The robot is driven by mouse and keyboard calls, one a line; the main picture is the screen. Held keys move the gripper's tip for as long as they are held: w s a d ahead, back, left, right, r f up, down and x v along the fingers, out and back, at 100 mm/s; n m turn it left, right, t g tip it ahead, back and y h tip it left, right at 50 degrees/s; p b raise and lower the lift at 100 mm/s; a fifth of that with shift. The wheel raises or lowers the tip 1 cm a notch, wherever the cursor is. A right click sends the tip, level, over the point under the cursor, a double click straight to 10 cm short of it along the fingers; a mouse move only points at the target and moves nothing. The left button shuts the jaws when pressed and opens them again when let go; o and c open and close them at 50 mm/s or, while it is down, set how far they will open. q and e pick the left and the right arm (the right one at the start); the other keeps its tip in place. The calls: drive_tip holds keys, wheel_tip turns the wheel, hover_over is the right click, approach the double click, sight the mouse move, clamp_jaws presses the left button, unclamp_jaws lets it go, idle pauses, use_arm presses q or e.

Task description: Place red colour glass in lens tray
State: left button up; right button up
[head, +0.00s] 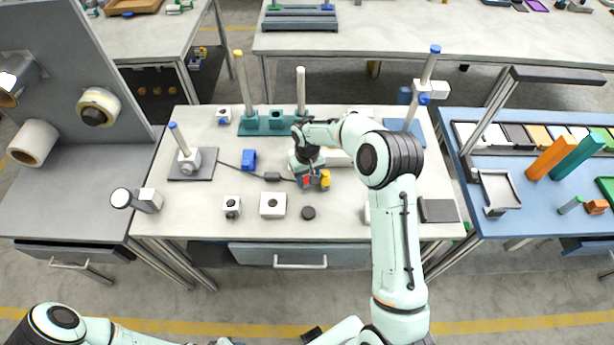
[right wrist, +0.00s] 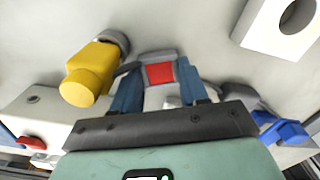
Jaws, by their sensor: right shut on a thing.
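The red colour glass (head: 306,180) is a small red square in a grey surround, over the middle of the white-topped bench. In the right wrist view the red glass (right wrist: 159,74) is between my blue-sided fingers. My right gripper (right wrist: 158,88) is shut on it; it also shows in the head view (head: 307,174), low over the bench. A shallow grey tray (head: 499,190) with a pale rim is on the blue table at right; I cannot tell whether it is the lens tray. My left arm is at the bottom edge, its gripper not clearly visible.
A yellow-ended piece (right wrist: 88,76) is close beside my right gripper.

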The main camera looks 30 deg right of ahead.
drive_tip(key=shift+f, duration=0.1)
drive_tip(key=o, duration=1)
drive_tip(key=shift+o, duration=0.2)
